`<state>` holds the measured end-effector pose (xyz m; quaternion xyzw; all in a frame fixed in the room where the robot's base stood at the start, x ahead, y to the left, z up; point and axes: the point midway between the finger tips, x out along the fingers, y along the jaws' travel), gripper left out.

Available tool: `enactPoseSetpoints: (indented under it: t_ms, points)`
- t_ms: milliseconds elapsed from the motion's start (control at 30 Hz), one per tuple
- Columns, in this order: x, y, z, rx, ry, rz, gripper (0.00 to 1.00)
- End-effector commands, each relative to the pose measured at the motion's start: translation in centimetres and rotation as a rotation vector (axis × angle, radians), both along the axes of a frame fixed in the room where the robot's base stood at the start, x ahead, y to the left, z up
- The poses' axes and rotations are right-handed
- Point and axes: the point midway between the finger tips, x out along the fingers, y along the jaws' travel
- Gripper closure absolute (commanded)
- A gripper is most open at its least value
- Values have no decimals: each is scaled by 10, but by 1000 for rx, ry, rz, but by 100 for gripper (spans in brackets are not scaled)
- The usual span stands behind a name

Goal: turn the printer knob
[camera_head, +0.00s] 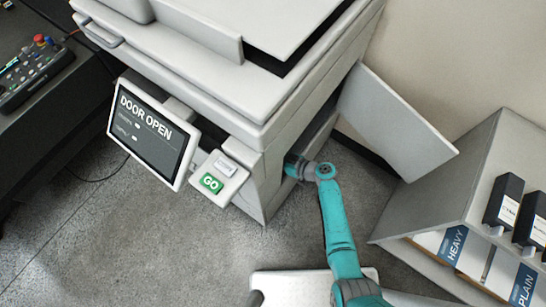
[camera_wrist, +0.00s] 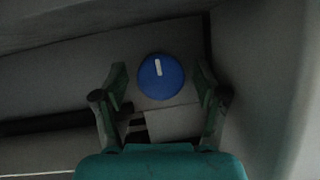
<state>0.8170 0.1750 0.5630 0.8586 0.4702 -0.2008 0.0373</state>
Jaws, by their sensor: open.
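The printer (camera_head: 215,85) stands at the upper middle of the head view, with its side door (camera_head: 395,125) swung open to the right. Its screen (camera_head: 150,130) reads "DOOR OPEN". The blue round knob (camera_wrist: 161,76) shows in the wrist view on a grey panel inside the printer, with a white mark pointing almost straight up. My gripper (camera_wrist: 160,88) is open, its two green fingers to the left and right of the knob. I cannot tell whether they touch it. In the head view my arm reaches into the door opening, and the knob and my fingers are hidden there.
A green GO button (camera_head: 211,183) sits on a small panel beside the screen. A shelf (camera_head: 480,190) with black boxes and HEAVY and PLAIN labels stands at the right, near the open door. A dark desk with a control panel (camera_head: 35,70) is at the upper left.

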Motion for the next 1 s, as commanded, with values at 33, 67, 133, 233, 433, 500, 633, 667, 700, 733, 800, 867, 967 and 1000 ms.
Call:
enactPoseSetpoints:
  t_ms: [33,67,133,233,433,500,633,667,700,733,800,867,967,1000]
  points:
    - [0,0,0,0,0,0,28]
    - [0,0,0,0,0,0,28]
    - [0,0,0,0,0,0,28]
    - [0,0,0,0,1,0,41]
    - [0,0,0,0,1,0,88]
    - [0,0,0,0,1,0,88]
    - [0,0,0,6,8,0,88]
    - [0,0,0,9,11,0,88]
    - [0,0,0,14,18,0,88]
    - [0,0,0,19,25,0,88]
    - [0,0,0,34,44,0,88]
    - [0,0,0,52,67,0,88]
    - [1,-1,0,89,118,0,88]
    - [1,-1,0,108,142,1,88]
